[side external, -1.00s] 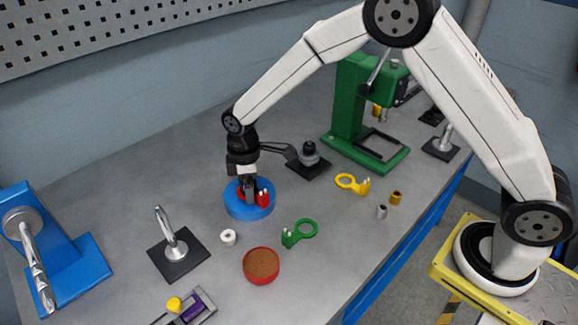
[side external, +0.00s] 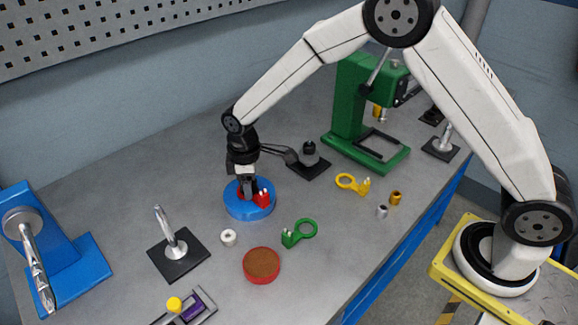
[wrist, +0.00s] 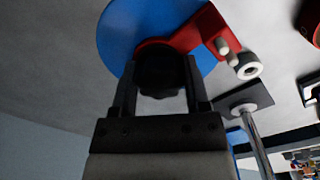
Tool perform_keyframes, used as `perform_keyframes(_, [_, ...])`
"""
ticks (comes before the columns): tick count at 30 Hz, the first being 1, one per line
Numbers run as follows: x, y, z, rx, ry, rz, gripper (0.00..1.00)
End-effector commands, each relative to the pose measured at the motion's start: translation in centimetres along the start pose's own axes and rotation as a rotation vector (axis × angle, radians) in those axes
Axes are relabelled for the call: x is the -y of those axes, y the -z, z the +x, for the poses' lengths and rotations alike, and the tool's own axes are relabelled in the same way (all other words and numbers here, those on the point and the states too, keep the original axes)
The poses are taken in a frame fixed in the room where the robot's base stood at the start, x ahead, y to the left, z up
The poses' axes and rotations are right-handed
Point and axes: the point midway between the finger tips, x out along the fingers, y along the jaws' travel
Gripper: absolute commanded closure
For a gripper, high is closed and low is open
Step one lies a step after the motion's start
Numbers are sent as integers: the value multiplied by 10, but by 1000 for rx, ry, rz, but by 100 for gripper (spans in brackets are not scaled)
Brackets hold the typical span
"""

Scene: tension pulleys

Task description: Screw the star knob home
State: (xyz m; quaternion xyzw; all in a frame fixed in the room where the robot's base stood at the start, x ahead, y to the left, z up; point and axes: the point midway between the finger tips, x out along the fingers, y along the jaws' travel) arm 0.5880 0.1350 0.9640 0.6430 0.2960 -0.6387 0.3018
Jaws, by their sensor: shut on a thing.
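The dark star knob (wrist: 163,68) sits between the fingers of my gripper (wrist: 162,82) in the wrist view, with a finger on each side. My gripper (side external: 248,192) points down over the round blue base (side external: 240,211) in the side view. The red bracket (wrist: 192,36) lies on the blue base and runs out from under the knob; its free end carries two pale pins. The red bracket also shows beside my fingers in the side view (side external: 264,199). The knob's thread and seat are hidden, so I cannot tell how deep it sits.
A white roller (side external: 229,237), a green ring bracket (side external: 302,233), a yellow ring bracket (side external: 350,183) and a red-rimmed round container (side external: 262,281) lie nearby. A chrome post on a black plate (side external: 182,264) stands left. A green press (side external: 347,105) stands behind right.

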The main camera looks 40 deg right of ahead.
Motion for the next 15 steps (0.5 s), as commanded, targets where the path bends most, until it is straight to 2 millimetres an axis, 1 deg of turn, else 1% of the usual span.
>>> perform_keyframes(15, [0,0,0,5,0,408,100])
